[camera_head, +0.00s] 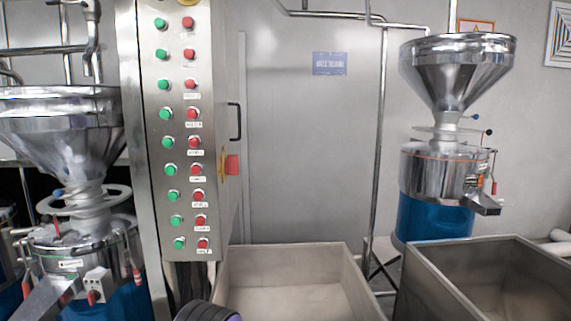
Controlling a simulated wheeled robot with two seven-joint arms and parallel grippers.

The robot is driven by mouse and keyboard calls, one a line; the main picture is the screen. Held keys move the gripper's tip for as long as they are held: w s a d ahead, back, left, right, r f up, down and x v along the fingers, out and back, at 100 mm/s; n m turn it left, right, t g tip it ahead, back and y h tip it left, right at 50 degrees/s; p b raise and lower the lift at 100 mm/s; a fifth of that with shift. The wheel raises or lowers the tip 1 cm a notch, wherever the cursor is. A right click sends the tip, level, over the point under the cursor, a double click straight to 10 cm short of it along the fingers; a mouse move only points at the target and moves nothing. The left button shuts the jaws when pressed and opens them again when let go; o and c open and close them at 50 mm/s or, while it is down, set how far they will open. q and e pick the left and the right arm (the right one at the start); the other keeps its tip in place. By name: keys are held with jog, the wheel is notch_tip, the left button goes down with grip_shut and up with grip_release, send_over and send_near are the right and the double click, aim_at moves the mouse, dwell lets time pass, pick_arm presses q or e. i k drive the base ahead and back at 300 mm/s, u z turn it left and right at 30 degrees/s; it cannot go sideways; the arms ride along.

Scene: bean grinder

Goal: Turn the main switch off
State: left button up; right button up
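The control cabinet (181,120) stands left of centre, its front carrying two columns of green and red push buttons. On its right side face is a red switch (232,165) on a yellow plate, which looks like the main switch. It is seen at a steep angle, so I cannot tell its setting. A black handle (236,121) sits on that same side, just above the switch. Neither of my grippers shows in the head view. A dark rounded part with a purple edge shows at the bottom edge, below the cabinet; I cannot tell which part it is.
A steel grinder with a hopper (62,125) stands at the left, close to the cabinet. Another grinder (447,170) with a blue base stands at the right. Two open steel bins, one at centre (357,286) and one at right (425,285), occupy the floor below.

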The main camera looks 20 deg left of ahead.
aim_at(231, 166)
jog(key=z, duration=1.1)
jog(key=i, duration=0.55)
jog(key=u, duration=2.55)
jog(key=k, duration=0.5)
jog(key=z, duration=1)
jog(key=i, duration=0.7)
jog(key=z, duration=0.15)
